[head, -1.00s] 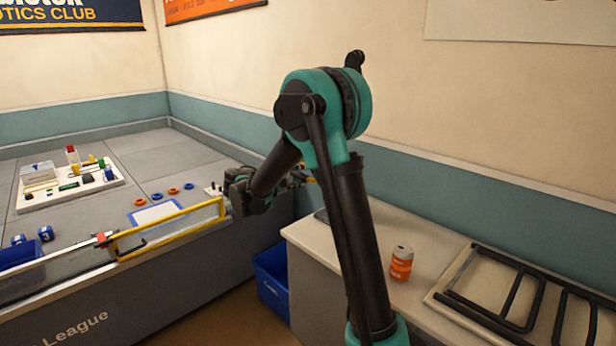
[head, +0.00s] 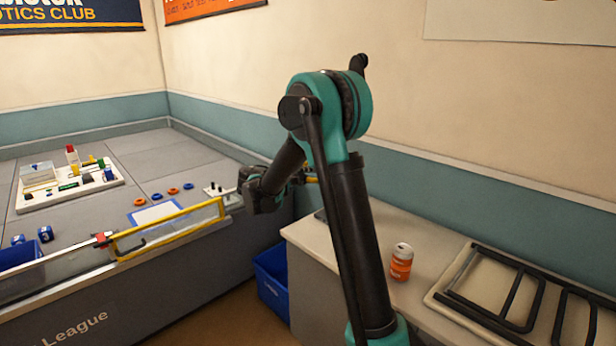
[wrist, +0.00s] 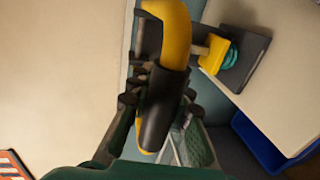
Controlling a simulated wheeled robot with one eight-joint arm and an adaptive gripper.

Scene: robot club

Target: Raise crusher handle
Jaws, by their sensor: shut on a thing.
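The crusher handle (wrist: 178,38) is a thick yellow lever with a black grip in the wrist view. My gripper (wrist: 158,103) is shut on the black grip, with a dark finger on each side of it. The crusher's dark plate (wrist: 250,66), a yellow block (wrist: 213,55) and a teal coil (wrist: 229,60) show to the right of the handle. In the head view my arm hides most of the crusher and the fingertips; only a small yellow part (head: 311,168) shows beside the arm, near the wall.
An orange and white can (head: 401,264) stands on the pale bench (head: 345,262). A black metal frame (head: 500,290) lies to its right. A blue bin (head: 271,283) sits on the floor between bench and field table. A yellow-framed gate (head: 168,230) edges the field table.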

